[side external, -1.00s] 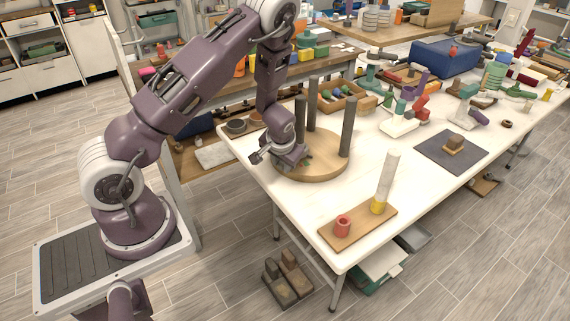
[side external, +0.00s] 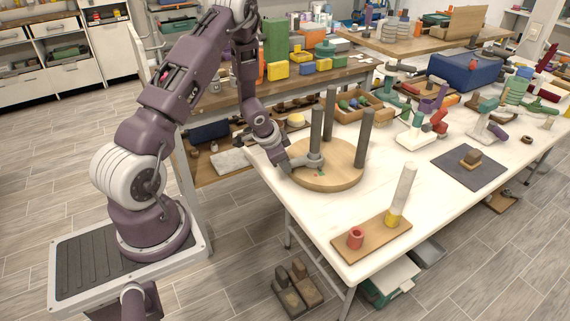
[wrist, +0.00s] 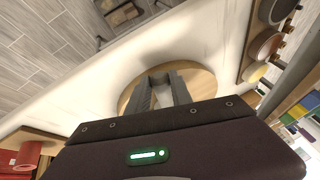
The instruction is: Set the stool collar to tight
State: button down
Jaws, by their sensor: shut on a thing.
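The upturned stool is a round wooden disc (side external: 342,181) with dark grey upright legs, lying on the white table. The stool collar (side external: 315,160) is a grey ring around the foot of the left front leg (side external: 316,131). Small red and green marks (side external: 320,173) show on the wood in front of it. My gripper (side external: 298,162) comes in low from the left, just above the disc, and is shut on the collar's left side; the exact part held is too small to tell. In the wrist view, the fingers (wrist: 162,91) point over the disc (wrist: 203,80) and hide the collar.
A board (side external: 372,238) with a red cup and a pale post in a yellow base stands at the table's front corner. An open wooden box (side external: 364,104) lies behind the stool. Bare table lies right of the disc.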

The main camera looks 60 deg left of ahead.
jog(key=shift+w+a, duration=0.1)
dwell(0.3)
jog(key=c, duration=1.1)
grip_release()
jog(key=shift+c, duration=0.2)
jog(key=v, duration=0.7)
jog(key=shift+r, duration=0.1)
jog(key=s+d+r+n+y, duration=0.1)
jog(key=d+r, duration=0.3)
jog(key=r, duration=0.4)
jog(key=s+d+r+n, duration=0.1)
jog(key=s+d+r, duration=0.1)
jog(key=d+r, duration=0.5)
jog(key=s+d+r+h, duration=0.1)
jog(key=s+d+r, duration=0.3)
jog(key=s+d, duration=0.2)
jog(key=s+d+r+h, duration=0.2)
jog(key=s+d+r, duration=0.3)
jog(key=s, duration=0.6)
jog(key=shift+s+d+r+t, duration=0.3)
jog(key=shift+s+d, duration=0.05)
jog(key=shift+d, duration=0.5)
